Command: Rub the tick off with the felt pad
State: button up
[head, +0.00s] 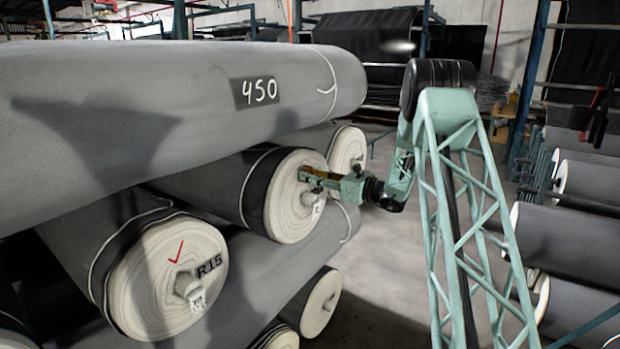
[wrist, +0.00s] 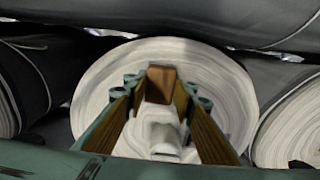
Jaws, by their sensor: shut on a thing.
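The red tick (head: 177,252) is on the pale end face of the roll marked R15 (head: 150,285), at the lower left in the head view. My gripper (head: 307,180) is up against the end face of another roll (head: 285,205), to the right of and above the tick. In the wrist view my gripper (wrist: 160,92) is shut on a small brown block (wrist: 161,78), which looks like the felt pad. Behind it is a pale, spiral-wound roll end (wrist: 222,80). No tick shows on the visible part of that face. Whether the pad touches the face I cannot tell.
A large grey roll (head: 180,100) with a 450 label lies above the others and overhangs the R15 roll. More rolls (head: 565,235) lie on a rack at right. The floor between is clear.

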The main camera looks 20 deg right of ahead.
jog(key=shift+d, duration=0.1)
dwell(0.3)
jog(key=shift+w+d, duration=0.8)
jog(key=shift+d, duration=0.25)
jog(key=shift+d, duration=0.15)
jog(key=shift+w+d+p, duration=0.3)
jog(key=shift+w+d, duration=0.45)
jog(key=shift+d, duration=0.25)
jog(key=shift+s+d, duration=0.1)
jog(key=shift+s, duration=0.1)
jog(key=shift+v, duration=1.25)
dwell(0.4)
